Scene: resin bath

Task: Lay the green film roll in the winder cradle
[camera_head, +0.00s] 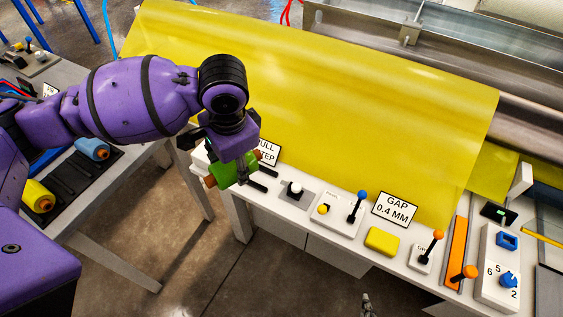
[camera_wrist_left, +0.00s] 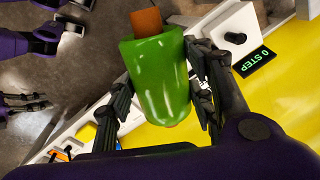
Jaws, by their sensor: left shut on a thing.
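The green film roll (camera_head: 222,173) has an orange core showing at its ends. My left gripper (camera_head: 236,176) is shut on it, above the left end of the white bench. In the left wrist view the roll (camera_wrist_left: 155,80) lies between both fingers (camera_wrist_left: 160,100), with its orange core end (camera_wrist_left: 146,22) towards the top. Two short dark bars (camera_head: 258,187) stick out beside the roll at the bench end; they look like part of the winder cradle, mostly hidden behind my gripper. I cannot tell whether the roll touches them. Only a small tip of my right gripper (camera_head: 368,304) shows at the bottom edge.
A blue roll (camera_head: 92,148) and a yellow roll (camera_head: 38,196) lie on a black rack (camera_head: 88,184) on the left table. The bench carries levers, knobs, a yellow block (camera_head: 382,240) and a gap sign (camera_head: 394,209). A large yellow film sheet (camera_head: 310,100) slopes behind.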

